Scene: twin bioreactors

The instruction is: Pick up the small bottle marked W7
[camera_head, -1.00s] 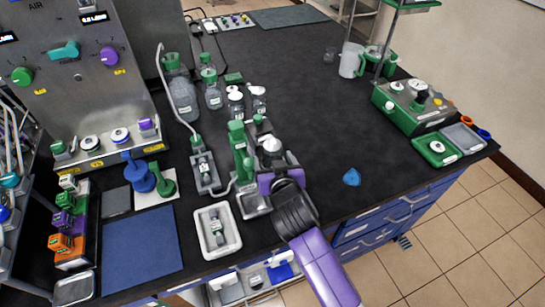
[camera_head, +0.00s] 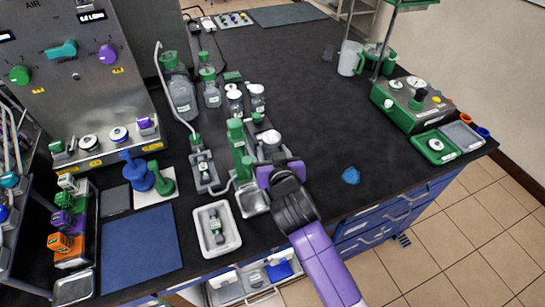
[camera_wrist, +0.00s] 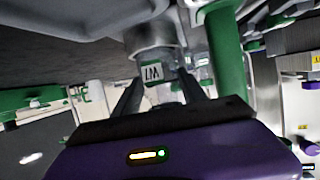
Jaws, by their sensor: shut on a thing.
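The small bottle shows in the wrist view with a white label (camera_wrist: 152,71) reading W7 upside down. My gripper's two dark fingers (camera_wrist: 160,90) are closed on either side of it. In the head view the bottle's pale grey-white cap (camera_head: 270,139) rises just beyond my purple and black gripper (camera_head: 272,163), upright as far as I can tell. The gripper hides its lower part, and I cannot tell whether the bottle touches the counter. A tall green column (camera_head: 238,143) stands close on its left; it also shows in the wrist view (camera_wrist: 225,50).
Clear bottles (camera_head: 210,90) stand behind on the dark counter. A white tray (camera_head: 231,245) with a small bottle lying in it is at front left, beside a metal tray (camera_head: 252,203). A blue piece (camera_head: 350,176) lies right. The counter's middle right is mostly free.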

